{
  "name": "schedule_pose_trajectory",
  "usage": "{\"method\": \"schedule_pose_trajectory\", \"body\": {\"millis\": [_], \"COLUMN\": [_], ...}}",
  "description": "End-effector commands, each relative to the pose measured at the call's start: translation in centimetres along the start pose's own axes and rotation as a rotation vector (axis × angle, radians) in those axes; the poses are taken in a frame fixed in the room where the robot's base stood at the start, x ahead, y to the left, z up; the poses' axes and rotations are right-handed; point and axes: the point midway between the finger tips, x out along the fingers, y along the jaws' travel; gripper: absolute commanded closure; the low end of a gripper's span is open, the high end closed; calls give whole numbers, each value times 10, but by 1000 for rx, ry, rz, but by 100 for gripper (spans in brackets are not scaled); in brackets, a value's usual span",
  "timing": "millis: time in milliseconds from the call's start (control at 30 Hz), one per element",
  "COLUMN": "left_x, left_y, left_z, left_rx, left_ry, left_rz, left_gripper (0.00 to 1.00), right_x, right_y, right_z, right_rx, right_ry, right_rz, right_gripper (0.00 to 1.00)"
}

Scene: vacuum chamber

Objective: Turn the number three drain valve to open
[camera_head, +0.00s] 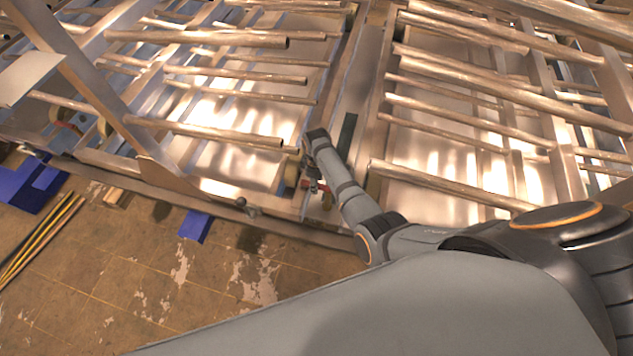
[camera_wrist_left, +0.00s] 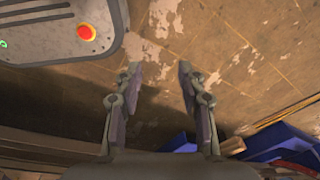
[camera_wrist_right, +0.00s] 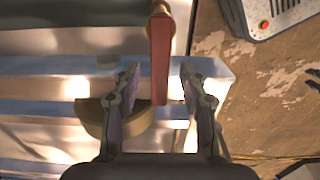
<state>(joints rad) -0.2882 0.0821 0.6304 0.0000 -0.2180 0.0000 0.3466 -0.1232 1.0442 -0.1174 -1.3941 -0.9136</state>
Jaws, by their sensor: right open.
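A red lever handle (camera_wrist_right: 160,60) runs down the middle of the right wrist view. It lies in the gap between the two fingers of my right gripper (camera_wrist_right: 160,78), which is open. I see space on both sides of the handle. In the head view, my right arm reaches to the front edge of the metal frame, and the right gripper (camera_head: 316,186) is small and partly hidden there. No valve number is readable. My left gripper (camera_wrist_left: 157,75) is open and empty above the floor in the left wrist view. It does not show in the head view.
Metal racks with several pipes (camera_head: 240,140) fill the back. A tan rounded part (camera_wrist_right: 95,118) sits behind the right gripper's left finger. Blue pieces (camera_head: 195,225) and yellow-black bars (camera_head: 40,240) lie on the floor at left. The tiled floor (camera_head: 120,270) in front is mostly clear.

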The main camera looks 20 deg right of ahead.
Motion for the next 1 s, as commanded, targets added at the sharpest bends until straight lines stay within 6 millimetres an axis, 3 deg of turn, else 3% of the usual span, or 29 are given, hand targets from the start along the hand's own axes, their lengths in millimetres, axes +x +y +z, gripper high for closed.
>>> {"method": "schedule_pose_trajectory", "body": {"millis": [267,600,1000], "left_x": [0,0,-2], "left_y": [3,3,3], "left_z": [18,18,15], "left_rx": [-1,0,-1], "left_ry": [-27,-28,-23], "left_rz": [4,4,4], "left_gripper": [60,60,60], "right_x": [2,2,1], "right_y": [0,0,0], "right_z": [0,0,2], "right_rx": [0,0,-3], "right_ry": [0,0,-1], "right_rz": [0,0,-1], "right_gripper": [57,100,100]}}
